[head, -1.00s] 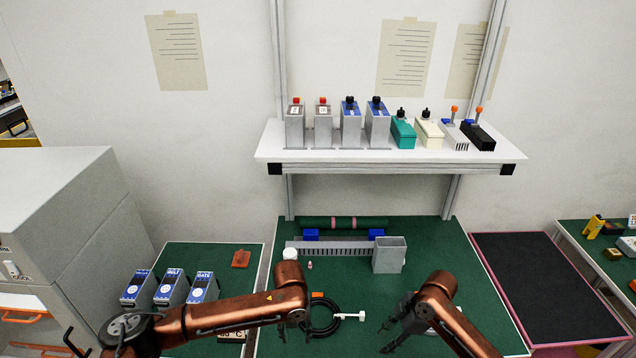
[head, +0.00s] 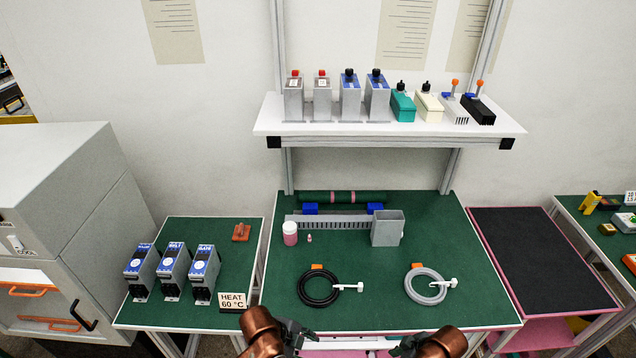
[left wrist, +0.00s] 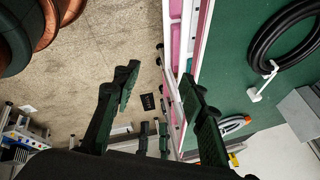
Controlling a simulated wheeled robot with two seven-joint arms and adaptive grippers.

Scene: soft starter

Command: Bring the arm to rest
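Both my copper arms show at the bottom edge of the head view, drawn back to the front edge of the green workbench (head: 380,290). My left gripper (head: 302,334) is low at the bench's front edge. In the left wrist view its dark fingers (left wrist: 162,88) stand wide apart with nothing between them. My right gripper (head: 402,347) is at the bottom edge, partly cut off, and its fingers cannot be made out.
A black coiled cable (head: 318,290) and a grey coiled cable (head: 425,285) lie on the bench. A grey open box (head: 387,229) and a pink-white jar (head: 290,234) stand behind. Blue-fronted units (head: 172,270) stand on the left table beside a heat sign (head: 233,301).

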